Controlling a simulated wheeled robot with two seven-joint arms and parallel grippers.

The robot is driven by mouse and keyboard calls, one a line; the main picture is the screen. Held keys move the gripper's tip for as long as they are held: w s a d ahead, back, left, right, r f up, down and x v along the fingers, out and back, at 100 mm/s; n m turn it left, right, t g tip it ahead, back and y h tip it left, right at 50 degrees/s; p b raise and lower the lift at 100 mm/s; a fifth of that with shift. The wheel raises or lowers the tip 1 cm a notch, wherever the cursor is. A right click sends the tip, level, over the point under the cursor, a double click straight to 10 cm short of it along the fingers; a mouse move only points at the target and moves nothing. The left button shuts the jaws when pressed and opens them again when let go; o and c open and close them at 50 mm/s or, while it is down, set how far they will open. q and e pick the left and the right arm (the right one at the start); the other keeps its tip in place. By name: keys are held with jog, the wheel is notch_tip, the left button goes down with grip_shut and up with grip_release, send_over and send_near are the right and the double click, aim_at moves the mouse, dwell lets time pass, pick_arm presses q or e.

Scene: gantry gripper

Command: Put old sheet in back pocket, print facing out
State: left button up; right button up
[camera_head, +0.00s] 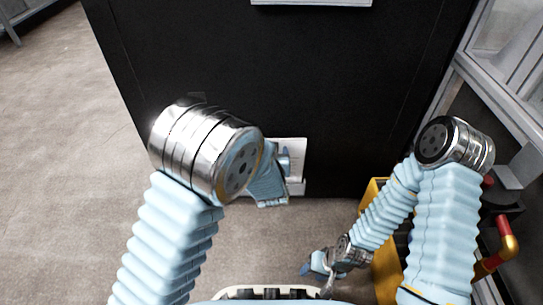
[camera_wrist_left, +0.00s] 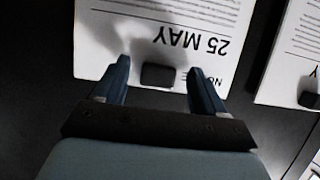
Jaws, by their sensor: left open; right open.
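A white printed sheet (camera_wrist_left: 205,62) reads "25 MAY" upside down in the left wrist view. It lies flat against a dark surface, print towards the camera, with a small dark block (camera_wrist_left: 158,75) at its edge. My left gripper (camera_wrist_left: 158,64) is open, its two fingers on either side of the block, over the sheet's edge. I cannot tell whether they touch. My right gripper (camera_head: 316,269) is open and empty, low near my base.
A second printed sheet (camera_wrist_left: 290,55) with a dark block is at the right in the left wrist view. The black panel (camera_head: 350,80) carries a white piece (camera_head: 312,2) at the top. A yellow frame (camera_head: 383,262) and grey metal framing stand right.

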pick_arm(q)
jog(key=p+v, duration=0.2)
jog(key=v, duration=1.1)
jog(key=shift+s+r+p, duration=0.2)
jog(key=shift+s+p, duration=0.1)
jog(key=s+a+f+g, duration=0.1)
jog(key=a+f+g, duration=0.5)
jog(key=f, duration=0.7)
jog(key=s+a+f+n+g+h, duration=0.2)
jog(key=s+a+f+g+h, duration=0.3)
jog(key=s+f, duration=0.7)
notch_tip(320, 180, up, 12)
jog(key=s+g+p, duration=0.1)
jog(key=p, duration=1.2)
jog(key=shift+s+a+r+g+y, duration=0.15)
jog(key=shift+s+a+g+y, duration=0.05)
jog(key=shift+a+g+y, duration=0.2)
